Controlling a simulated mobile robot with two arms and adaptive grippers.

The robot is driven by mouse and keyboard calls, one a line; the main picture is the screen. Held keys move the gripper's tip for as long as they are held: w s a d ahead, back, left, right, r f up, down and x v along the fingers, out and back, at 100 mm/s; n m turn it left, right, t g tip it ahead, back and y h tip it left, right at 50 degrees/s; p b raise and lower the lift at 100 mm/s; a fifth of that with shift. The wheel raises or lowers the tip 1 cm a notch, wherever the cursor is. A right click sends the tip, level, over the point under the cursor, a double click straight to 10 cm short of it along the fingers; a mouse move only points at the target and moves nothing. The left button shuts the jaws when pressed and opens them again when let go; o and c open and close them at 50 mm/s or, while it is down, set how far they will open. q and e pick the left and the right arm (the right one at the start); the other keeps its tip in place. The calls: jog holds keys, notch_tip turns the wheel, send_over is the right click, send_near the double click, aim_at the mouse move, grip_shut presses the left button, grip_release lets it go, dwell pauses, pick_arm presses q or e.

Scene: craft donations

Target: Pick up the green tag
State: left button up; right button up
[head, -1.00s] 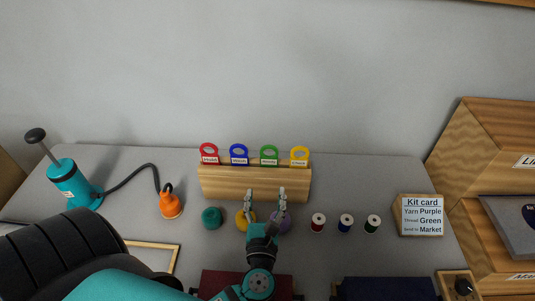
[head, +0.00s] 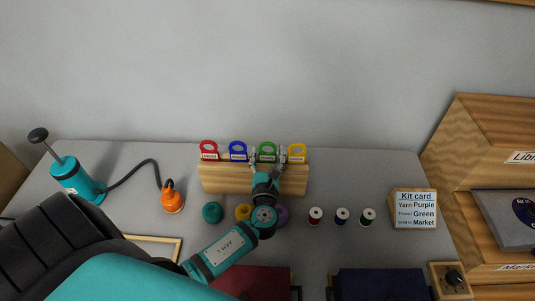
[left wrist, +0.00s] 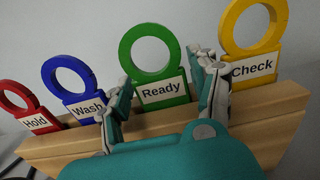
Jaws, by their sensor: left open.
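The green tag (head: 267,151) stands upright in the wooden block (head: 225,180), between the blue and yellow tags. In the left wrist view the green tag (left wrist: 151,55) has a ring top and a label reading "Ready". My left gripper (head: 268,156) is open at the block, with one finger on each side of the green tag. In the left wrist view the gripper (left wrist: 162,85) has its left finger near the tag's left edge and its right finger between the green and yellow tags. I cannot tell whether either finger touches it. My right gripper is not in view.
The red tag (head: 209,149), blue tag (head: 238,150) and yellow tag (head: 297,152) share the block. A kit card (head: 415,209) stands right; a teal pump (head: 75,178) stands left.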

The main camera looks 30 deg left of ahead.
aim_at(267, 143)
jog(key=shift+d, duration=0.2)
pick_arm(q)
jog(key=shift+c, duration=0.8)
jog(key=c, duration=0.5)
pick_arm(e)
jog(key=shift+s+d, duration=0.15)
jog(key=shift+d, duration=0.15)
pick_arm(q)
jog(key=shift+o, duration=0.2)
notch_tip(267, 143, up, 9)
jog(key=shift+r+p, duration=0.15)
jog(key=shift+p, duration=0.75)
jog(key=shift+r, duration=0.4)
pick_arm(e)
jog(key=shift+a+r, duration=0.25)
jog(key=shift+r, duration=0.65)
